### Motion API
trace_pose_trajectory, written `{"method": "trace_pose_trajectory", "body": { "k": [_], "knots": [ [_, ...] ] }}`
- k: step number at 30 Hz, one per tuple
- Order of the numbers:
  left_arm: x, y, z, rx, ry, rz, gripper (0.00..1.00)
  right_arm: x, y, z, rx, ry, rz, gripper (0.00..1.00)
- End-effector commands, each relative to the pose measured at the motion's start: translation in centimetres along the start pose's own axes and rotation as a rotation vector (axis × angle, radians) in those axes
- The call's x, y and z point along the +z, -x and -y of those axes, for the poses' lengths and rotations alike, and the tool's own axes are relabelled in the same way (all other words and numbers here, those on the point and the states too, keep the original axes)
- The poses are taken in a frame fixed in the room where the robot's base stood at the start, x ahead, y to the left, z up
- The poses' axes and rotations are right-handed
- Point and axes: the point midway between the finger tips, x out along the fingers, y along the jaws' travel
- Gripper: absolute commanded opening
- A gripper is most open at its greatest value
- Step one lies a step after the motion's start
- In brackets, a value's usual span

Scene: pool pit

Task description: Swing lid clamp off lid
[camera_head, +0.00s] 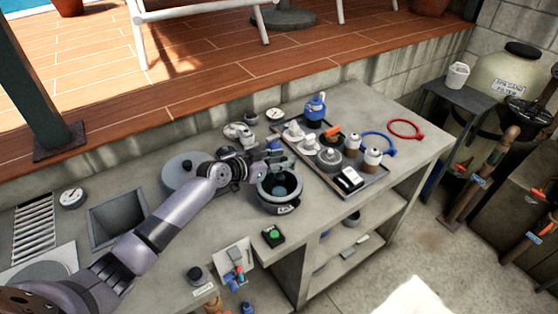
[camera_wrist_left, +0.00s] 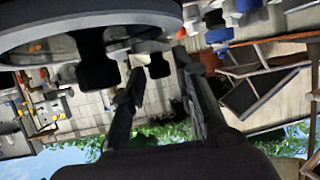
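A round grey pot (camera_head: 280,203) with a dark open top and a bluish thing inside stands at the middle of the counter. A flat grey disc (camera_head: 178,173), perhaps a lid, lies to its left, partly behind my left arm. My left gripper (camera_head: 262,164) is at the pot's far left rim, beside a small blue-grey part (camera_head: 276,149) that may be the clamp. In the left wrist view its two dark fingers (camera_wrist_left: 160,92) stand apart, with a dark knob (camera_wrist_left: 158,65) beyond their tips. A large grey rim (camera_wrist_left: 130,22) fills the upper left there. My right gripper is not in view.
A green-button box (camera_head: 273,236) sits in front. A square basin (camera_head: 118,216) opens at the left. Red (camera_head: 405,129) and blue (camera_head: 381,140) rings lie at the back right.

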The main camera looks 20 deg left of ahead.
Motion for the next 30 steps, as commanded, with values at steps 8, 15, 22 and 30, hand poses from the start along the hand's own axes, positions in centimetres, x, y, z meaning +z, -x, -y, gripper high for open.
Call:
{"method": "trace_pose_trajectory", "body": {
  "k": [8,15,22,30],
  "knots": [
    [0.01,0.03,0.02,0.0,0.0,0.0,0.07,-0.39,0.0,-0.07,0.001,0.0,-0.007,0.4],
    [0.01,0.03,0.02,0.0,0.0,0.0,0.0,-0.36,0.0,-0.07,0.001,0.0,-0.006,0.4],
    [0.01,0.03,0.03,0.0,0.0,0.0,0.0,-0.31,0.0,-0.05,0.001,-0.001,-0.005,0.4],
    [0.08,0.02,0.01,0.002,-0.001,0.0,0.0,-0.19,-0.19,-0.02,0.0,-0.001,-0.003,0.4]
  ]
}}
